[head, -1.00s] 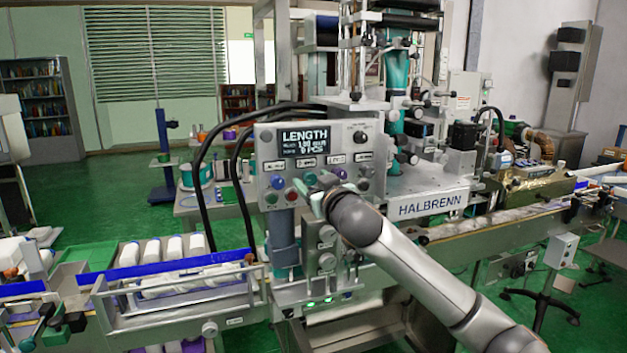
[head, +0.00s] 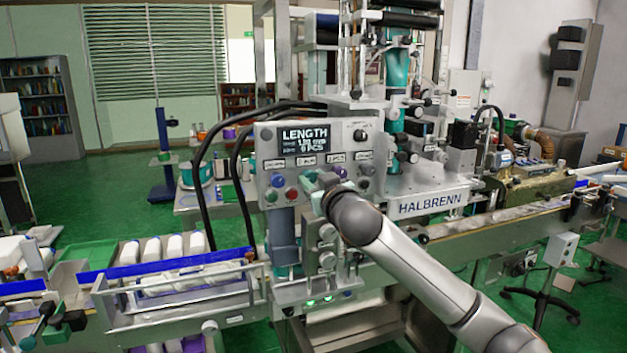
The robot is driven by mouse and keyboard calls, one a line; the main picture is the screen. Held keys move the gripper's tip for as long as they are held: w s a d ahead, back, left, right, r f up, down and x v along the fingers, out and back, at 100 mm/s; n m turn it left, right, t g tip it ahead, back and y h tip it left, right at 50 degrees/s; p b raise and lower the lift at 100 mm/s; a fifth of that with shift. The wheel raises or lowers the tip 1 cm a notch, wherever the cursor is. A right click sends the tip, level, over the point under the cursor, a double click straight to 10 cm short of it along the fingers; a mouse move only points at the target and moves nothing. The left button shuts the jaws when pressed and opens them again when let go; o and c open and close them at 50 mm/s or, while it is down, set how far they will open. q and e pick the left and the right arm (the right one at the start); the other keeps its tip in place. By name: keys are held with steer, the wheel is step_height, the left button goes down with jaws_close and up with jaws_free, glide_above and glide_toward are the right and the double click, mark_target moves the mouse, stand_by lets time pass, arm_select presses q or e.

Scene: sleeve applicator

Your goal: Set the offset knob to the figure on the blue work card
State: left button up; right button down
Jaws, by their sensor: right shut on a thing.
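The machine's grey control panel (head: 265,165) faces me, with a dark display (head: 305,141) headed LENGTH and a lower line that looks like 0 PCS. The small middle line is blurred. Coloured buttons, including a red one (head: 291,194), and a black knob (head: 360,136) show on the panel. My right gripper (head: 320,187) is at the panel's lower middle, shut on a small control there. My wrist hides most of that control, and I cannot read its label. I cannot make out a blue work card. My left gripper is not in view.
Black cables (head: 203,195) arch at the panel's left. A tray of white bottles (head: 153,250) stands at the left, and a conveyor (head: 500,228) runs right.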

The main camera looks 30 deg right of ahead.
steer(key=shift+f+m, duration=0.1)
steer(key=shift+m, duration=0.2)
steer(key=m, duration=0.2)
steer(key=shift+m+b, duration=0.35)
steer(key=shift+m, duration=0.05)
steer(key=m, duration=0.2)
steer(key=shift+m, duration=0.4)
steer(key=m+p, duration=0.1)
steer(key=m, duration=0.1)
steer(key=shift+m, duration=0.4)
steer(key=m+p, duration=0.2)
steer(key=m, duration=0.1)
steer(key=shift+d+m, duration=0.15)
steer(key=shift+m, duration=1.75)
steer(key=shift+m+p, duration=0.3)
